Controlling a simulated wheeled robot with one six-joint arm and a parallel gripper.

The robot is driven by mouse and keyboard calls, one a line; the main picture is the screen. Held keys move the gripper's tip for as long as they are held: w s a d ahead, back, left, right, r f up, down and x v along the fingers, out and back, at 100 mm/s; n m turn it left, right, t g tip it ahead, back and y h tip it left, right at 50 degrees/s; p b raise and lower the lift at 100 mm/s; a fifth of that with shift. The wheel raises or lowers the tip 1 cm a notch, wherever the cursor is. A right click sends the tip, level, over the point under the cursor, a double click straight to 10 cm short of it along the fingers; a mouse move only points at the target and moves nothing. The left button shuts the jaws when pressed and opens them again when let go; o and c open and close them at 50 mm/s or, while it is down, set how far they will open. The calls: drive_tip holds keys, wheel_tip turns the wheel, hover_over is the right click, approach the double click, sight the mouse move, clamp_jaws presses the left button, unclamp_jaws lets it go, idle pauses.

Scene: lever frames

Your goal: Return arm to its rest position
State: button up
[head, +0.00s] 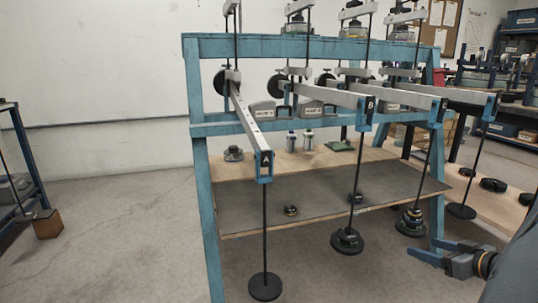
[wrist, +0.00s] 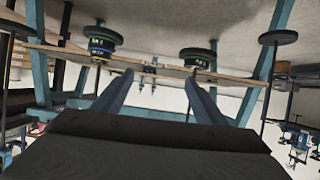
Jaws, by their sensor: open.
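My gripper (head: 432,254) is at the lower right of the head view, low in front of the blue lever frame (head: 203,180) and beside its right front leg. Its two blue fingers are apart with nothing between them. In the wrist view my gripper (wrist: 158,92) is also open and empty, and the scene appears upside down. Part of my arm (head: 515,270) shows at the right edge of the head view. The weight stack (head: 411,222) on a hanging rod is close to the gripper but looks apart from it.
Grey levers, one marked A (head: 250,122), reach forward with hanging rods. A round plate (head: 265,287) and another weight stack (head: 347,241) hang low. A shelf (head: 240,205) spans the frame. A side bench (head: 500,212) holds dark discs. Floor at left is mostly clear.

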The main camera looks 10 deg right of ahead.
drive_tip(key=w+a+r+n+g+h, duration=0.1)
drive_tip(key=w+a+r+g, duration=0.15)
drive_tip(key=w+a, duration=0.85)
drive_tip(key=a+r+n+g, duration=0.1)
drive_tip(key=a+r+g, duration=0.15)
drive_tip(key=a, duration=1.35)
drive_tip(key=s+a+r+n+g, duration=0.1)
drive_tip(key=s+a+g, duration=0.1)
drive_tip(key=s+a, duration=0.5)
drive_tip(key=s+a+r+g, duration=0.1)
drive_tip(key=s+a+g, duration=0.15)
drive_tip(key=a, duration=0.85)
drive_tip(key=s+a+r+n+g, duration=0.1)
drive_tip(key=s+a+g, duration=0.1)
drive_tip(key=s+a, duration=0.45)
drive_tip(key=s+a+r+n+g, duration=0.15)
drive_tip(key=s+a, duration=0.25)
drive_tip(key=s, duration=0.6)
drive_tip(key=d+r+m+p, duration=0.6)
drive_tip(key=d+r+p, duration=1.1)
drive_tip(key=r+p, duration=0.4)
drive_tip(key=p, duration=0.4)
drive_tip(key=shift+s+d+m+p, duration=0.2)
drive_tip(key=shift+s+m+p, duration=0.1)
drive_tip(key=shift+s+m, duration=0.1)
